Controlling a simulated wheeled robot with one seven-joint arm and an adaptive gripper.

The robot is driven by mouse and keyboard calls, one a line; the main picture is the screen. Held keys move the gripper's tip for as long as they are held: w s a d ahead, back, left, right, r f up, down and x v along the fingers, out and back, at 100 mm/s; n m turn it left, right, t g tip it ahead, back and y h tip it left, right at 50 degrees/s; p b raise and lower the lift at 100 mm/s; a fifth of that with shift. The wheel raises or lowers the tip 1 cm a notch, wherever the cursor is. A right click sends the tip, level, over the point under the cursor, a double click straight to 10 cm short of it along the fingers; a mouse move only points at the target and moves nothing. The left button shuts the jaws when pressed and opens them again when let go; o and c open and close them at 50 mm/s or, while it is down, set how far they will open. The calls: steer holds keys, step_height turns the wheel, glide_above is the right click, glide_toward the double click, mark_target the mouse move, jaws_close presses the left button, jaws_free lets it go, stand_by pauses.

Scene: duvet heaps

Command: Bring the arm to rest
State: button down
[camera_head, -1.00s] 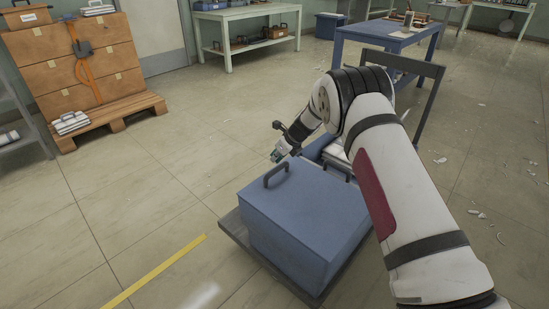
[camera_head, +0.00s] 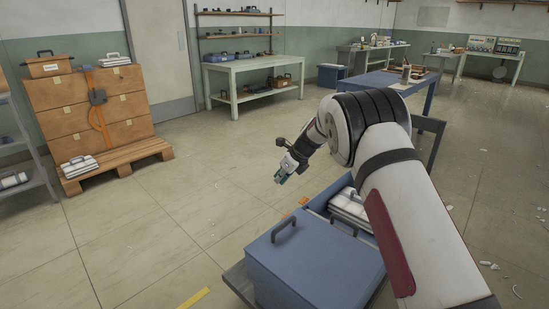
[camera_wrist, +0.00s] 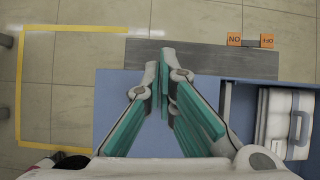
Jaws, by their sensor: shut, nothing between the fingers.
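My gripper (camera_head: 281,177) is shut and empty, held in the air above the far side of a blue lidded box with a dark handle. In the wrist view my gripper (camera_wrist: 164,62) has its green-padded fingers together at the tips, with nothing between them. The blue box (camera_head: 312,262) stands below and in front of it on a grey trolley (camera_head: 237,281). My arm reaches in from the right and bends at a dark-banded joint; it hides part of the trolley.
A pallet (camera_head: 117,166) with cardboard boxes stands at the left. A green table (camera_head: 254,72) and a blue table (camera_head: 385,79) stand farther back.

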steer(key=s+d+r+n+g, duration=0.15)
steer(key=s+r+n, duration=0.25)
steer(key=s+r, duration=0.4)
steer(key=s+d+r+n+h, duration=0.1)
steer(key=s+d+r+n, duration=0.25)
steer(key=s+r, duration=0.5)
steer(key=s+d+r+n, duration=0.2)
steer(key=s+r+n, duration=0.35)
steer(key=s, duration=0.55)
steer(key=s+d+f+n+g+h, duration=0.1)
steer(key=s+d+n, duration=0.25)
steer(key=s, duration=0.85)
steer(key=s+d+f+n+h, duration=0.15)
steer(key=s+n, duration=0.35)
steer(key=s, duration=0.7)
steer(key=s+d+f+n+g+h, duration=0.1)
steer(key=s+d+n+h, duration=0.3)
steer(key=s, duration=0.8)
step_height(320, 180, up, 19)
steer(key=t+y+p, duration=0.2)
steer(key=t+p, duration=0.1)
steer(key=p, duration=1.4)
steer(key=shift+w+a+n+y, duration=0.35)
steer(key=shift+a, duration=0.1)
